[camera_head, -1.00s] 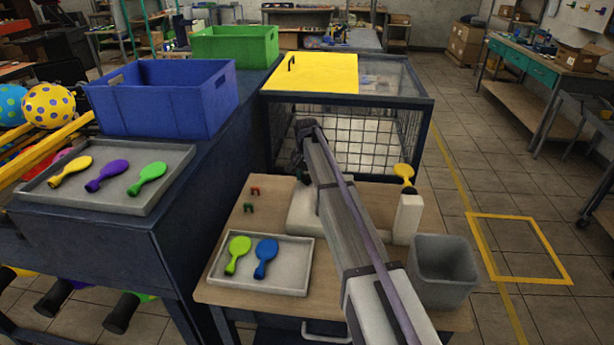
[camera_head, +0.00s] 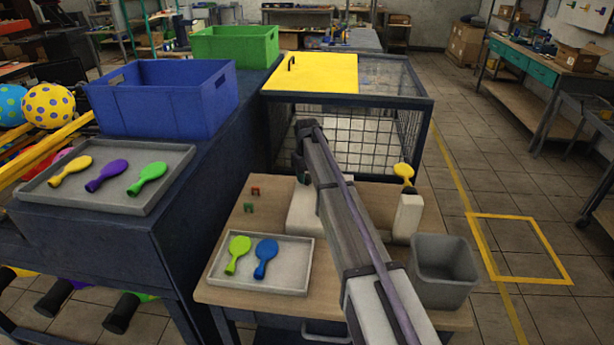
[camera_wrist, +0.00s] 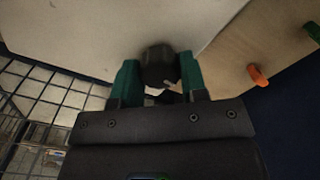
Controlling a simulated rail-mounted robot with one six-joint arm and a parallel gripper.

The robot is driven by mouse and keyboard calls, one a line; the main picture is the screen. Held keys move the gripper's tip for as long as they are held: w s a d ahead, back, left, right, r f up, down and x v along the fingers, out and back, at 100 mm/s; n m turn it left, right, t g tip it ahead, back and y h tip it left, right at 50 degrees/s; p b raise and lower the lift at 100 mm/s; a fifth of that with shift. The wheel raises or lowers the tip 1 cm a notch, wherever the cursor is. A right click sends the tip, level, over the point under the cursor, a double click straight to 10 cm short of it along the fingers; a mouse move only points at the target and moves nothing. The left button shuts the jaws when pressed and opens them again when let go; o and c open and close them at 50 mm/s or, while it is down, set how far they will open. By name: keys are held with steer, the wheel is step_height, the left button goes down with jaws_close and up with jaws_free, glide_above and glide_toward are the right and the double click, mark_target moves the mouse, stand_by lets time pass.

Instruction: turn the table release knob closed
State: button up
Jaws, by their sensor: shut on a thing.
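In the wrist view a dark, round, faceted knob (camera_wrist: 159,66) sits against the pale block (camera_wrist: 105,30). My gripper (camera_wrist: 160,80) has its two green fingers on either side of the knob and is shut on it. In the head view my arm hides the knob and most of the gripper. The white block (camera_head: 303,212) shows there to the left of my arm, on the wooden table (camera_head: 215,292).
A wire cage (camera_head: 375,140) stands behind.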

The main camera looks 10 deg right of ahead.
mark_target(307, 176)
steer(key=shift+n, duration=0.5)
steer(key=o, duration=0.9)
step_height(307, 176, up, 11)
steer(key=p, duration=1)
steer(key=shift+f+p, duration=0.1)
steer(key=shift+p, duration=0.3)
